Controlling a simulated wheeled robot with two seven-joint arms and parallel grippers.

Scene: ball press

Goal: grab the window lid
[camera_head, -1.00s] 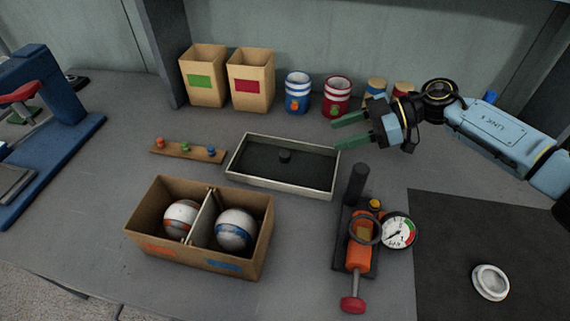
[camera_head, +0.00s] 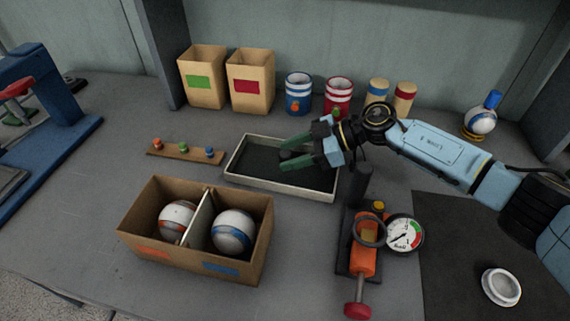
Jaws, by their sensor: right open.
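I see no clear grip on the knob, and contact cannot be told. The right part of the lid is partly behind the gripper. My left gripper is not in view.
In front stand a divided cardboard box (camera_head: 140,234) with two balls and an orange pump (camera_head: 363,262) with a gauge (camera_head: 404,233). A peg strip (camera_head: 178,152) lies left of the lid. Boxes and cans line the back. A white round part (camera_head: 501,287) lies on the dark mat (camera_head: 450,270).

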